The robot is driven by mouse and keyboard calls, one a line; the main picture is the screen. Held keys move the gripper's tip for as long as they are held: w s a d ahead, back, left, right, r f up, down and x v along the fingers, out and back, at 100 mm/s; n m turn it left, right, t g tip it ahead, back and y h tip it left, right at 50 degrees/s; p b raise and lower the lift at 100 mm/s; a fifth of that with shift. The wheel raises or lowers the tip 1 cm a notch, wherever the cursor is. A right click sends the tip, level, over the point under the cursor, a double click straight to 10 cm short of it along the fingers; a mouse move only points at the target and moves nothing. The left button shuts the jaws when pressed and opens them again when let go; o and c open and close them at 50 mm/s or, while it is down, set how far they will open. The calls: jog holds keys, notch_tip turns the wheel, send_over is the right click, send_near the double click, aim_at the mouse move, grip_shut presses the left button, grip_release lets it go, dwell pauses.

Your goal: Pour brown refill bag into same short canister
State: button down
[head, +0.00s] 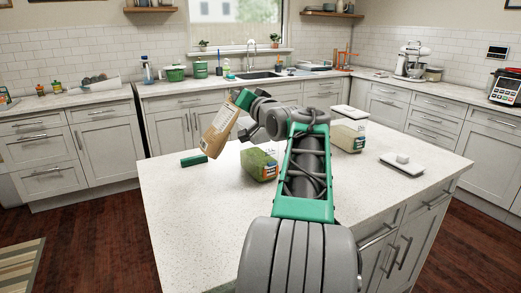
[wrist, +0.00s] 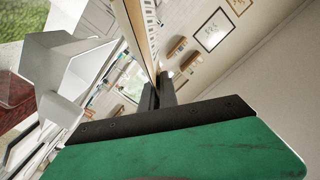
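A brown refill bag (head: 218,131) with a pale label is held tilted above the island, its lower end toward the lower left. My gripper (wrist: 157,92) is shut on the bag; in the wrist view the bag shows edge-on as a thin tan strip (wrist: 138,28) between the dark fingers. In the head view the fingertips are hidden by the bag and wrist. A short clear canister (head: 259,165) with green contents stands uncovered on the island, right of the bag's lower end and partly behind my arm. I see no stream from the bag.
A green lid-like block (head: 193,160) lies on the island (head: 190,210) left of the canister. The island's front left is clear.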

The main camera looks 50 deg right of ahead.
jog(key=r+n+p, duration=0.1)
jog(key=r, duration=0.1)
jog(key=a+r+n, duration=0.1)
jog(key=r, duration=0.1)
jog(key=a+r+n+p, duration=0.1)
jog(key=r, duration=0.1)
jog(key=shift+w+r+n+p, duration=0.1)
jog(key=shift+w+n+p, duration=0.2)
jog(key=shift+p, duration=0.05)
jog(key=shift+a, duration=0.1)
jog(key=shift+r+p, duration=1.05)
jog(key=shift+r, duration=0.35)
